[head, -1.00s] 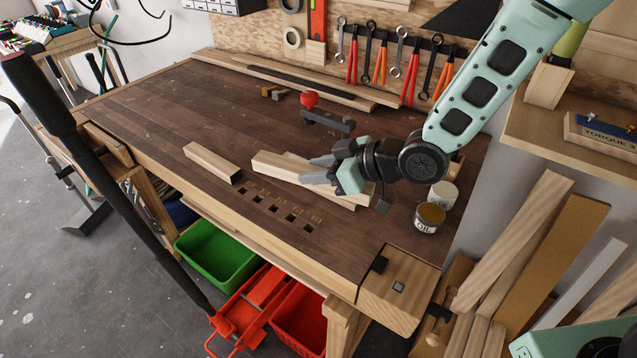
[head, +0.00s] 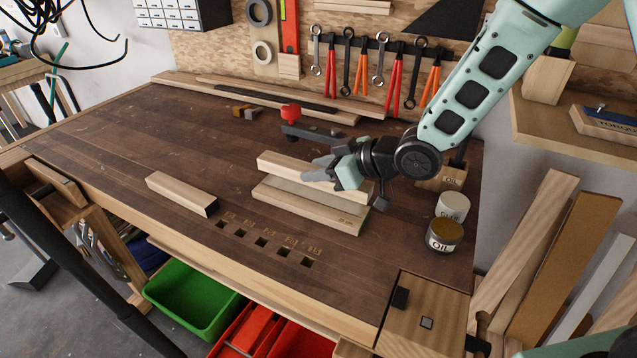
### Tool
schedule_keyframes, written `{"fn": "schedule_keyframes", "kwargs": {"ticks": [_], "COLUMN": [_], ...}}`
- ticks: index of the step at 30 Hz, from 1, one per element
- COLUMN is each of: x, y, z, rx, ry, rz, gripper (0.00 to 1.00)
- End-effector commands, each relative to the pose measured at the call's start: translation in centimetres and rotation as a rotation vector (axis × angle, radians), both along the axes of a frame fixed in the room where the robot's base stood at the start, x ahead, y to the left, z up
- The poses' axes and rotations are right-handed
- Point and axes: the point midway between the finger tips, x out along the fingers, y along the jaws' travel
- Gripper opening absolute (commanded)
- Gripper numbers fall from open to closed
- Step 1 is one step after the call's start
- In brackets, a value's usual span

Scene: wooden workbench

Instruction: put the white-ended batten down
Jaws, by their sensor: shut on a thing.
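My gripper (head: 322,174) is shut on a pale wooden batten (head: 283,163) near the middle of the bench. The fingers close around its middle-right part, and its right end shows beside the gripper; I cannot make out a white end. The batten is held roughly level. It appears above a wider wooden board (head: 310,206) with a greyish top, with a gap showing between them. A second batten (head: 178,190) with a black end lies on the bench to the left.
The dark bench top (head: 120,150) is largely clear on the left. A row of square holes (head: 265,241) lies in front of the board. A red-knobbed clamp (head: 305,130) stands behind the batten. Tins (head: 444,236) stand at the right. Long strips (head: 260,98) lie along the back.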

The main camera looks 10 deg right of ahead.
Motion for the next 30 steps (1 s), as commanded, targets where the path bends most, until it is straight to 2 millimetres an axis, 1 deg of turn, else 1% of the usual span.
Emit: {"fn": "schedule_keyframes", "kwargs": {"ticks": [6,8,14,18,19,20,21,30], "x": [-0.1,0.0,0.0,0.0,0.0,0.0,0.0,0.0], "y": [0.1,0.0,0.0,0.0,0.0,0.0,0.0,0.0], "z": [-3.0,-3.3,-3.3,-3.7,-3.7,-3.6,-3.6,-3.5], "rx": [0.000,0.000,0.000,0.000,0.000,0.000,0.000,0.000], "ry": [0.003,0.000,-0.002,-0.001,-0.001,-0.001,-0.001,-0.001], "rz": [0.001,0.000,0.001,0.000,0.000,0.000,0.000,0.000], "gripper": [0.09,0.09,0.09,0.09,0.37,0.45,0.56,0.56]}}
